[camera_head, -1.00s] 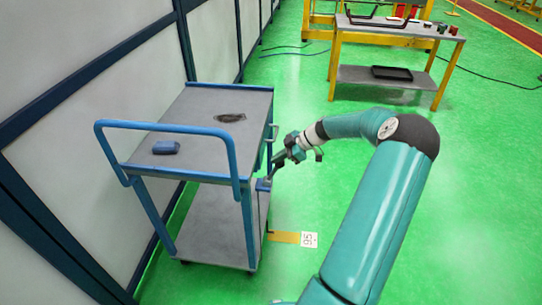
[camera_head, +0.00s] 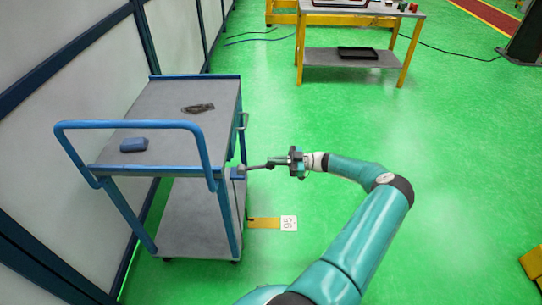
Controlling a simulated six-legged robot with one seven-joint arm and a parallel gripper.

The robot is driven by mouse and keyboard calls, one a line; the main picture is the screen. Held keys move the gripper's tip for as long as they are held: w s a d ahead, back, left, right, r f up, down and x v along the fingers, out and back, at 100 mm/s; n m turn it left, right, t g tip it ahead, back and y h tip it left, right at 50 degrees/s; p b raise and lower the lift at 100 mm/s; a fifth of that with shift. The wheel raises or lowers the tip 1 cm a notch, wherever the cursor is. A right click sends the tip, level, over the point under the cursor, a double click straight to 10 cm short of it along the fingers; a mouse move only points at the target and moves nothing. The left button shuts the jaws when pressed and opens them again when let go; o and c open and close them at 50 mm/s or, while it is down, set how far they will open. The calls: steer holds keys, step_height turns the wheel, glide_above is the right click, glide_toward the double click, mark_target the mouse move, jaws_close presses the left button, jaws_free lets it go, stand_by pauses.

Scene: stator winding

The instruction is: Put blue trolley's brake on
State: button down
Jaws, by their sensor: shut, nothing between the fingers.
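The blue trolley (camera_head: 205,150) stands at the left, with grey shelves and a blue push handle facing me. On its right side, below the top shelf, is a small blue bracket (camera_head: 237,174). A grey rod (camera_head: 255,167) with a blunt end spans from near this bracket to my gripper. I cannot tell whether it is the brake lever or part of my gripper. My gripper (camera_head: 273,163) is shut and empty, just right of the trolley's side. Its fingertips are too small to make out, and contact is unclear.
A blue object (camera_head: 134,145) and a dark flat item (camera_head: 198,108) lie on the trolley's top. A wall of pale panels (camera_head: 60,130) runs along the left. A yellow-legged table (camera_head: 352,58) stands behind.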

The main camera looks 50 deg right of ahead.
steer(key=shift+s+d+f, duration=0.15)
steer(key=shift+s+f, duration=0.1)
steer(key=shift+f, duration=0.3)
steer(key=shift+f, duration=0.2)
